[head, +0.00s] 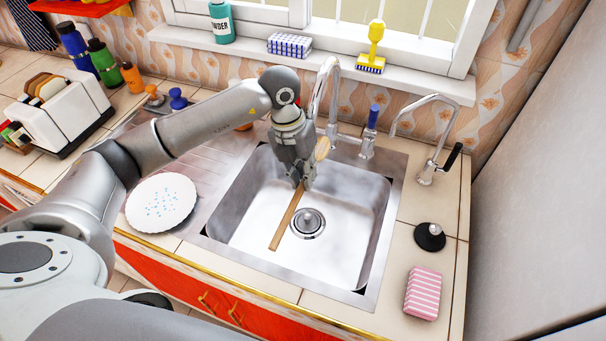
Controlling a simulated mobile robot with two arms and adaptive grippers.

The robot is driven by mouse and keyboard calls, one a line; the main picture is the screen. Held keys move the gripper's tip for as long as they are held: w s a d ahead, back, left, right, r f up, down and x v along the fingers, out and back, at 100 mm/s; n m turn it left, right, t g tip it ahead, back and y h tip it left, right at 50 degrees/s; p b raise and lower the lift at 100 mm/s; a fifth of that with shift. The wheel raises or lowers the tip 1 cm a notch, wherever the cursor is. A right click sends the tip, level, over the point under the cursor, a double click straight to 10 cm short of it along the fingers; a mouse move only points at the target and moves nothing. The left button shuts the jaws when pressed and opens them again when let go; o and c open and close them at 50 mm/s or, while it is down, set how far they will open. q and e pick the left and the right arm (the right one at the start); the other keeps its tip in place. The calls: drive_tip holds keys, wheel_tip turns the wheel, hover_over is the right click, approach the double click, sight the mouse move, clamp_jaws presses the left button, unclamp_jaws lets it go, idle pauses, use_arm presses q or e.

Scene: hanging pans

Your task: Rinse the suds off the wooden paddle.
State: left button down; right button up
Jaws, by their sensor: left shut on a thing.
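My left gripper (302,184) reaches in from the left over the sink basin. It is shut on the wooden paddle (286,221), whose flat brown strip slants down to the lower left, over the basin near the drain. A paler tan rounded piece (322,149) shows just right of the gripper; I cannot tell if it belongs to the paddle. The gripper hides the part between. I can make out no suds on the visible strip. The tall curved faucet (332,75) stands behind the gripper, and I see no clear water stream. My right gripper is not in view.
The steel sink (352,250) has a drain (308,223). A white plate with blue specks (160,203) lies left of it. A second tap (427,135), a black plug (429,236) and a pink striped sponge (423,293) are at right. A toaster (60,112) stands far left.

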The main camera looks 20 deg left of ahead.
use_arm(q)
drive_tip(key=shift+d, duration=0.2)
drive_tip(key=shift+a, duration=0.15)
drive_tip(key=shift+w+a, duration=0.2)
drive_tip(key=shift+a, duration=0.3)
drive_tip(key=s+a, duration=0.3)
drive_tip(key=s, duration=0.4)
drive_tip(key=shift+s+b, duration=0.25)
drive_tip(key=shift+b, duration=0.15)
idle(1.3)
drive_tip(key=s+a+r+p, duration=0.1)
drive_tip(key=s+r, duration=0.3)
drive_tip(key=shift+s+a, duration=0.35)
idle(0.5)
